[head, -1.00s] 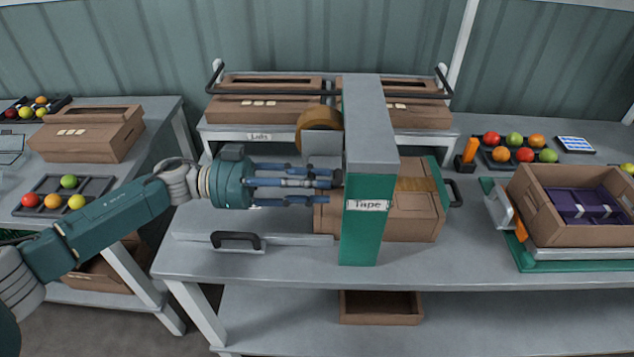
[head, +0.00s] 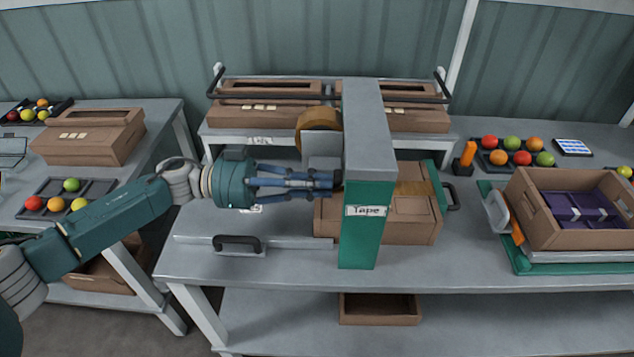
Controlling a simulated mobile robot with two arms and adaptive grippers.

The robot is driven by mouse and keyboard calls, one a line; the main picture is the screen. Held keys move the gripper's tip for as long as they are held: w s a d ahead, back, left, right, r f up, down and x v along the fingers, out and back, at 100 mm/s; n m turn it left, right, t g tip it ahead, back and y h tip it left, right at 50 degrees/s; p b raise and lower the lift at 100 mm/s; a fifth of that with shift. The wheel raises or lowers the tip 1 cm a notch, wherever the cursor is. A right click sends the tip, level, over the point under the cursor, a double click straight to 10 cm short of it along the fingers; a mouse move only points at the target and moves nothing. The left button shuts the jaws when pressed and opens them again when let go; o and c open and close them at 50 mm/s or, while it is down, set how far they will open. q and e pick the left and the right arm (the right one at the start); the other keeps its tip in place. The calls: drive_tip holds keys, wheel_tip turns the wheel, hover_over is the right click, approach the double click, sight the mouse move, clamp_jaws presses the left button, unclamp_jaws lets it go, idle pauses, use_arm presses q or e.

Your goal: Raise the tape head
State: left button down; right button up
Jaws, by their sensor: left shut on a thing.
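The tape machine (head: 364,225) stands on the middle table as a green and grey arch labelled "Tape". A brown tape roll (head: 318,118) and a grey plate, which look like the tape head (head: 321,146), sit at its left side. A cardboard box (head: 410,230) lies under the arch and sticks out on both sides, with a tape strip on its top at the right. My left gripper (head: 335,181) is level, just below the grey plate, its fingers shut on a small dark part, apparently the tape head's handle, mostly hidden by the fingertips. My right gripper is out of view.
A bar with a black handle (head: 238,240) lies at the table's front left. A shelf with cardboard lids (head: 262,112) stands behind. An open box with purple contents (head: 560,235) stands at the right.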

use_arm(q)
wheel_tip(320, 180, up, 5)
drive_tip(key=p, duration=0.2)
drive_tip(key=shift+f+p, duration=0.2)
drive_tip(key=shift+p, duration=0.1)
drive_tip(key=shift+w+f, duration=0.1)
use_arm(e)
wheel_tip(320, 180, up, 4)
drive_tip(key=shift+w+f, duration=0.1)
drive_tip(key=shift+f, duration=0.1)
use_arm(q)
drive_tip(key=c, duration=1.7)
unclamp_jaws()
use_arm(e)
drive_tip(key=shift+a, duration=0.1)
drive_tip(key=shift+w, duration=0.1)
use_arm(q)
drive_tip(key=shift+a+f, duration=0.1)
drive_tip(key=shift+a, duration=0.2)
drive_tip(key=a, duration=1.1)
drive_tip(key=shift+a, duration=0.3)
